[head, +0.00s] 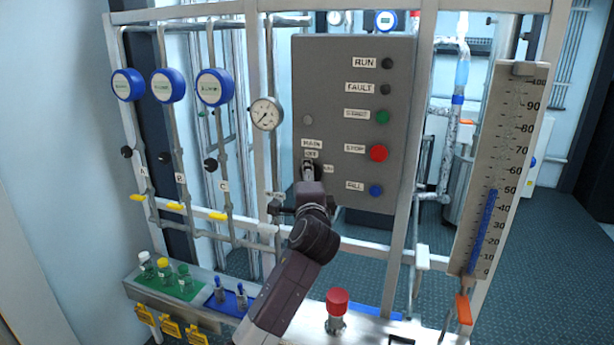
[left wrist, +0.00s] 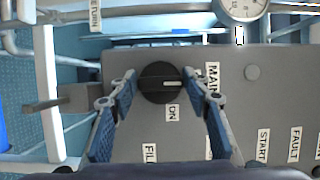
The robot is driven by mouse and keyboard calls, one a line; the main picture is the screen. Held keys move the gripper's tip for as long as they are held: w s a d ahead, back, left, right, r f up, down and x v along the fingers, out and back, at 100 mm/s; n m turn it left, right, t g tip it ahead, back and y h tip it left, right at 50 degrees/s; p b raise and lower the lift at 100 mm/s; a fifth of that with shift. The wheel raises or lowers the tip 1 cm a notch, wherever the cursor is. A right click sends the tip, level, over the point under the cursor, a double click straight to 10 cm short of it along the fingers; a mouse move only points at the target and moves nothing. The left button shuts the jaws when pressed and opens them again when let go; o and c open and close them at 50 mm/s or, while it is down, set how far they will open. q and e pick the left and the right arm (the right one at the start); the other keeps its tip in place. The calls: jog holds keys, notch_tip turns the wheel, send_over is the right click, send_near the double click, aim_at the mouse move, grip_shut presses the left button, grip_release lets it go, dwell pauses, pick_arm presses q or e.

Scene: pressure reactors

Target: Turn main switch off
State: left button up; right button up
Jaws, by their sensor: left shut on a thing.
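The main switch is a round black knob (left wrist: 158,90) on the grey control panel (head: 340,75). In the left wrist view its white mark points right, toward the side with the MAIN label (left wrist: 212,80); the ON label (left wrist: 173,114) is below the knob. In the head view the OFF label (head: 311,154) is above the switch and ON is to its right. My left gripper (head: 309,170) is at the switch, its blue fingers (left wrist: 159,76) shut on either side of the knob. In the head view the gripper mostly hides the knob. My right gripper is not in view.
The panel also carries a green START button (head: 382,117), a red STOP button (head: 378,153) and a blue FILL button (head: 375,190). A pressure gauge (head: 266,114) and pipes with blue dials stand left. A metal frame post (head: 421,120) stands close right.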

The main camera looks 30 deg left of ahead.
pick_arm(q)
jog(key=shift+c, duration=0.2)
jog(key=o, duration=1.1)
jog(key=shift+a, duration=0.1)
jog(key=v, duration=1.2)
